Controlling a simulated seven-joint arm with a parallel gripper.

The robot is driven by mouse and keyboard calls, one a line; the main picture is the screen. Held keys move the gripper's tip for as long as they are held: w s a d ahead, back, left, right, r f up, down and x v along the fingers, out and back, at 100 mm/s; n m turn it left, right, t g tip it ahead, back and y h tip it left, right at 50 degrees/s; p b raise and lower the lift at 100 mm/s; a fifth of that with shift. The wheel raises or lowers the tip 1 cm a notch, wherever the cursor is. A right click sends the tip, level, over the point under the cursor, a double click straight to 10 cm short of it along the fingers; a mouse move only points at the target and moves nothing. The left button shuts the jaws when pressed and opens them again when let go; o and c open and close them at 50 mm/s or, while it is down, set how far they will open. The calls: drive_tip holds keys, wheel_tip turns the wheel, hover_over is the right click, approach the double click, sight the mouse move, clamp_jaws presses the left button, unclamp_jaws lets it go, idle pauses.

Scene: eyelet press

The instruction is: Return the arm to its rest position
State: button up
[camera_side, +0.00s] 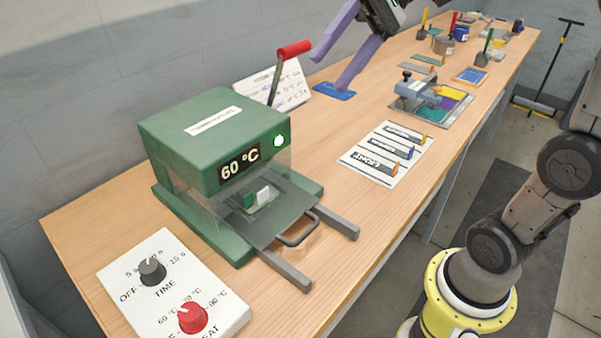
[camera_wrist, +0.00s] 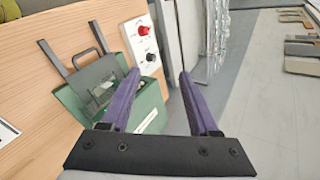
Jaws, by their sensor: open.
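My gripper (camera_side: 331,73) hangs at the top of the side view, its two purple fingers spread apart with nothing between them. In the wrist view the open fingers (camera_wrist: 158,74) point over the green press, the control panel and the floor. The arm's base and lower links show at the right of the side view. The green press (camera_side: 215,130) stands on the table, reads 60 °C and has a lit green light. Its dark tray (camera_side: 290,215) extends at the front; a small green piece and a white piece show inside. The red-handled lever (camera_side: 293,49) is raised.
A white control panel (camera_side: 172,282) with TIME and HEAT knobs lies at the near left. A labelled card (camera_side: 388,152), a grey-blue fixture (camera_side: 418,90) and a blue pad (camera_side: 330,91) lie farther along. Tools and pots crowd the far table end.

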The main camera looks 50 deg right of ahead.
drive_tip(key=s+f+n+t+h, duration=0.2)
drive_tip(key=s+f+h, duration=0.4)
drive_tip(key=s+f, duration=0.55)
drive_tip(key=s+d+f+n+t+h, duration=0.1)
drive_tip(key=d+f+h, duration=0.3)
drive_tip(key=d, duration=0.4)
drive_tip(key=shift+d+f+n+t+h, duration=0.15)
drive_tip(key=shift+f+n+t+h, duration=0.25)
drive_tip(key=shift+t, duration=0.3)
drive_tip(key=shift+s, duration=0.1)
